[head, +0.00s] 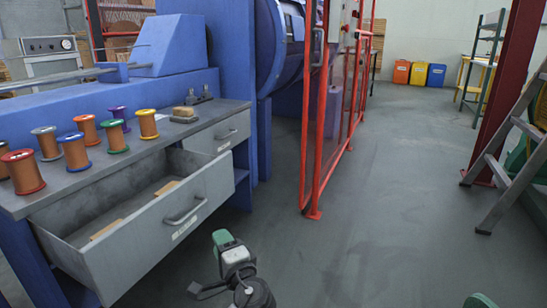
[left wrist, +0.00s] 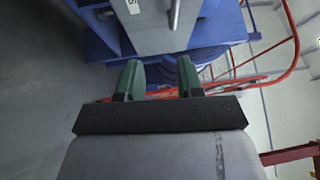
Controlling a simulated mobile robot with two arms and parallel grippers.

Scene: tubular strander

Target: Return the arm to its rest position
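My left gripper (head: 222,240) shows at the bottom of the head view, low in front of the open drawer (head: 128,240) and apart from it. In the left wrist view its two green fingers (left wrist: 159,75) stand well apart with nothing between them. The drawer's grey front and handle (left wrist: 174,12) show beyond the fingertips. The rest of my left arm is mostly below the picture.
Several spools (head: 75,152) stand on the grey workbench (head: 195,127) at left, with a brush (head: 184,114). The drawer juts into the aisle. A red guard frame (head: 312,150) stands right of the blue machine (head: 272,50). A ladder (head: 505,175) is at right. The floor between is clear.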

